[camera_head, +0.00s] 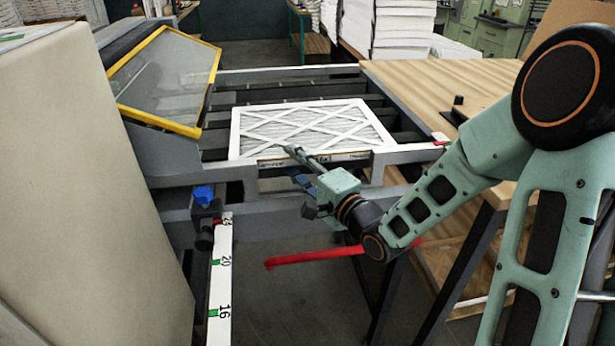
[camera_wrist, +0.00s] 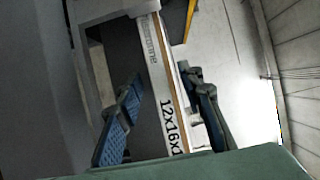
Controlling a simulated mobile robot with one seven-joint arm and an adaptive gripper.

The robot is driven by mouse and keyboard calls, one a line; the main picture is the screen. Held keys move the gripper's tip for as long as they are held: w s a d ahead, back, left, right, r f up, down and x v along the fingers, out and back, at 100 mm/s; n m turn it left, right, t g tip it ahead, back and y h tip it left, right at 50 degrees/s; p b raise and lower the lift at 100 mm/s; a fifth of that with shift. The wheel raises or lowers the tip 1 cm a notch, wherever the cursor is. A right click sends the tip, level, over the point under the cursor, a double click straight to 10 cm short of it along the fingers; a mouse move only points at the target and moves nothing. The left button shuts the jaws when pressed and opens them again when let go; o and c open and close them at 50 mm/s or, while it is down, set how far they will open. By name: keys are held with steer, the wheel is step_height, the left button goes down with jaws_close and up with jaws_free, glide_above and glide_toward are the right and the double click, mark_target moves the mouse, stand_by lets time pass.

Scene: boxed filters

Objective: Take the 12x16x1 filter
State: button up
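The filter (camera_head: 310,124) is a flat white panel with a crossed lattice, lying on the dark rails of the grey machine frame. In the wrist view, its narrow printed edge (camera_wrist: 167,92) reads "12x16x1", with the end of the marking cut off by my gripper body. My gripper (camera_head: 294,166) is at the near edge of the filter, left of that edge's middle. In the wrist view, my gripper (camera_wrist: 164,76) is open. One blue-padded finger is on each side of the filter edge, with visible gaps; firm contact does not show.
A yellow-framed clear guard (camera_head: 165,85) stands left of the filter. A wooden table (camera_head: 440,85) adjoins the rails on the right. A white ruler strip (camera_head: 220,285), a blue knob (camera_head: 203,195) and a red bar (camera_head: 315,257) are in front. White stacks (camera_head: 400,28) stand behind.

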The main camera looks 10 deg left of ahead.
steer(key=shift+x, duration=1.15)
steer(key=shift+c, duration=0.2)
jaws_close()
